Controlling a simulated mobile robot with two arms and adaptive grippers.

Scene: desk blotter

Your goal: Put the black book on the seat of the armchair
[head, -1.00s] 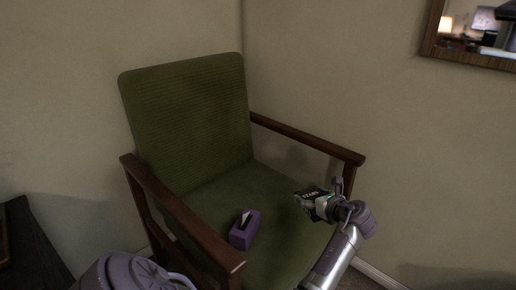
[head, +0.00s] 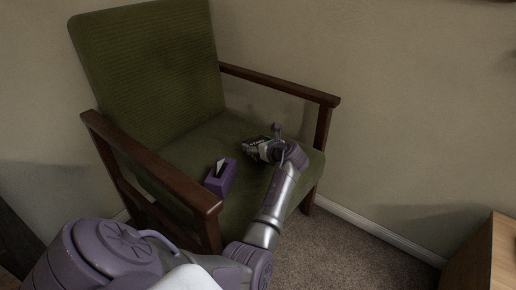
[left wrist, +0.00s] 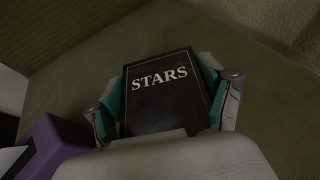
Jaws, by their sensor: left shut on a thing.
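The black book (left wrist: 160,97) with "STARS" on its cover is between the two fingers of my left gripper (left wrist: 163,95) in the left wrist view. In the head view the left gripper (head: 262,147) is shut on the book, low over the seat of the green armchair (head: 225,133). The book is mostly hidden there by the gripper. I cannot tell whether the book touches the seat. The seat fabric also shows behind the book in the left wrist view. My right gripper is not in view.
A purple tissue box (head: 221,178) stands on the seat, left of my left gripper; it also shows close by in the left wrist view (left wrist: 62,148). Wooden armrests (head: 155,160) flank the seat. A wooden furniture piece (head: 490,255) is at the lower right. The seat's back part is clear.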

